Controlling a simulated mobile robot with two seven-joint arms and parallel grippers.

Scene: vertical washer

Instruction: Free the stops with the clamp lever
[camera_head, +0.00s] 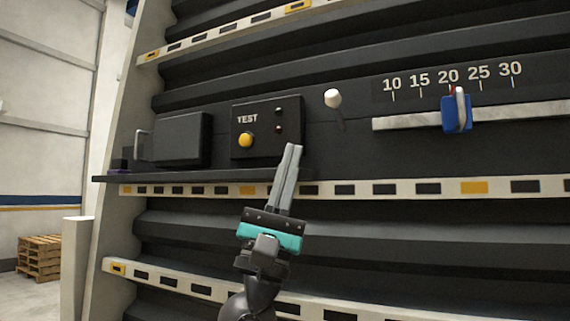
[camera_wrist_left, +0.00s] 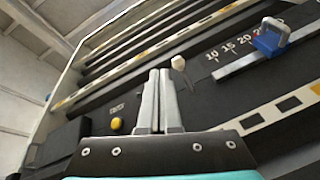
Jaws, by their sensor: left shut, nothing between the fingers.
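The lever with a white knob (camera_head: 332,98) sticks out of the dark panel, between the TEST box and the number scale. It also shows in the left wrist view (camera_wrist_left: 179,63), just beyond and right of my fingertips. A blue stop (camera_head: 457,113) sits on the pale rail (camera_head: 400,123) near the 20 mark; the left wrist view shows it too (camera_wrist_left: 270,38). My left gripper (camera_head: 293,150) is shut and empty, pointing up in front of the panel, below and left of the knob. I cannot tell how far it is from the panel. My right gripper is not in view.
A TEST box (camera_head: 266,127) with a yellow button (camera_head: 245,140) is left of my fingers. A dark box (camera_head: 182,139) stands on a narrow ledge (camera_head: 200,178). Slotted pale strips (camera_head: 400,188) cross the ribbed wall. Wooden pallets (camera_head: 39,257) lie far left.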

